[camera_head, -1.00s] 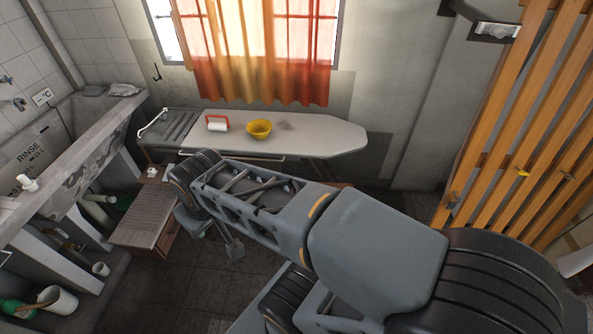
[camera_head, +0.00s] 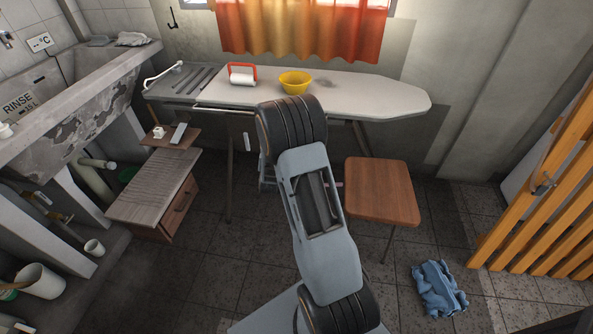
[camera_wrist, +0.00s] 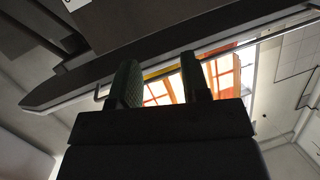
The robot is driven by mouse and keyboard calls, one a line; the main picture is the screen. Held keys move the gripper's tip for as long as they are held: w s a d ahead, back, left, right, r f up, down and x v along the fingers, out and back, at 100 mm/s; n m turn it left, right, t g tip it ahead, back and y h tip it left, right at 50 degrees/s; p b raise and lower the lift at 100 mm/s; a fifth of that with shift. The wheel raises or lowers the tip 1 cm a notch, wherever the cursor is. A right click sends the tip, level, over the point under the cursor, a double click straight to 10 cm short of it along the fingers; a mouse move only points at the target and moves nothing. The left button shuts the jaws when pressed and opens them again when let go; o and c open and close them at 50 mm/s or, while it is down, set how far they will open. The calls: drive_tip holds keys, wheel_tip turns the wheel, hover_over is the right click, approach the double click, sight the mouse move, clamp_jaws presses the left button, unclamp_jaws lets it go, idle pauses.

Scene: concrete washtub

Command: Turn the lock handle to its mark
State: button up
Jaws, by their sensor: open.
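My gripper (camera_wrist: 160,70) shows in the wrist view with its two dark fingers apart and nothing visible between them. The wrist view looks up past the dark underside of the board (camera_wrist: 150,35). No mark is clearly visible.
A wooden-topped stool (camera_head: 382,190) stands right of my arm, and a drawer cabinet (camera_head: 155,187) stands left. A yellow bowl (camera_head: 295,82) and a red-handled roller (camera_head: 242,75) sit on the board. A blue cloth (camera_head: 439,289) lies on the floor. The concrete washtub (camera_head: 85,122) is left.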

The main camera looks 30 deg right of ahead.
drive_tip(key=s+d+f+m+h+b, duration=0.1)
drive_tip(key=d+f+h+b, duration=0.15)
drive_tip(key=f, duration=0.35)
drive_tip(key=s+d+f+m+h+b, duration=0.1)
drive_tip(key=s+d+f+h+b, duration=0.15)
drive_tip(key=f, duration=0.35)
drive_tip(key=b+x, duration=0.1)
drive_tip(key=x, duration=0.3)
drive_tip(key=b+x, duration=0.1)
drive_tip(key=x, duration=0.4)
drive_tip(key=b+x, duration=0.1)
drive_tip(key=x, duration=0.4)
drive_tip(key=shift+w+a+f, duration=0.25)
drive_tip(key=shift+w+a, duration=0.1)
drive_tip(key=shift+c, duration=0.3)
